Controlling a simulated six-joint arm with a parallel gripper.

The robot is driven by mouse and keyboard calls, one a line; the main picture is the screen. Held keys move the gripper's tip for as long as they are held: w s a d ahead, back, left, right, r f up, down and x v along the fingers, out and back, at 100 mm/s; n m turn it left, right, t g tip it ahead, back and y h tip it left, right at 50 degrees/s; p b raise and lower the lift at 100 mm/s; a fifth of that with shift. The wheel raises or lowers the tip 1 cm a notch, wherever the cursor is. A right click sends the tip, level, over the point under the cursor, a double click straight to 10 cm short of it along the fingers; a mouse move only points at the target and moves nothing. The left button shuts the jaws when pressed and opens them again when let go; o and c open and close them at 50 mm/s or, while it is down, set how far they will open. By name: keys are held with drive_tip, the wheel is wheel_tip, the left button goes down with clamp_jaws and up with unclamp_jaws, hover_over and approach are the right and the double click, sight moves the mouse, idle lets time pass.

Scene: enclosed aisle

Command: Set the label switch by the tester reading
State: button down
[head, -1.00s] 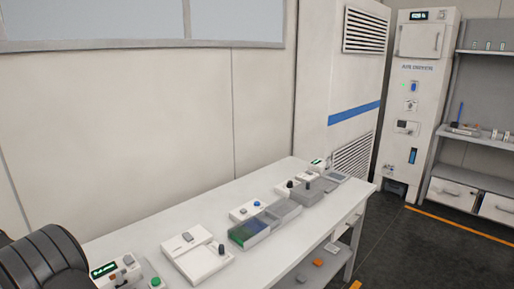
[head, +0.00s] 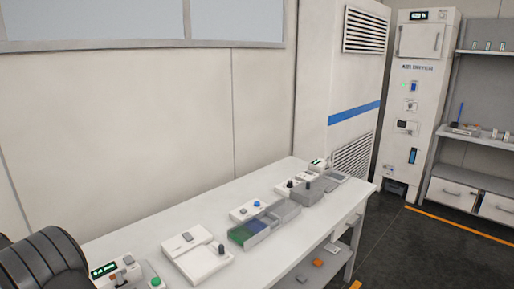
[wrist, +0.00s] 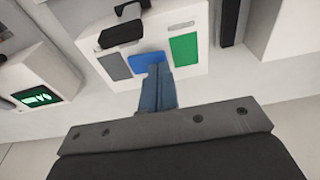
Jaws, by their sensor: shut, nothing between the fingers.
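The label switch is a white box (wrist: 190,62) in the wrist view, with grey, blue and green patches along its face and a black lever (wrist: 122,34) above the grey and blue ones. My gripper (wrist: 155,70) is shut and empty. Its fingertips overlap the lower edge of the blue patch; I cannot tell whether they touch it. The tester (wrist: 58,75) is to the left, with lit green characters on a dark display (wrist: 36,97) that I cannot read surely. In the head view the tester display (head: 103,270) is at lower left.
A white tray device (head: 200,262), a blue-green bin (head: 247,233) and grey boxes stand further along. A cabinet (head: 415,100) and shelves are at the back right.

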drive_tip(key=shift+f, duration=0.3)
drive_tip(key=shift+r, duration=3.55)
drive_tip(key=shift+f, duration=0.1)
wheel_tip(320, 180, down, 7)
drive_tip(key=shift+r, duration=0.1)
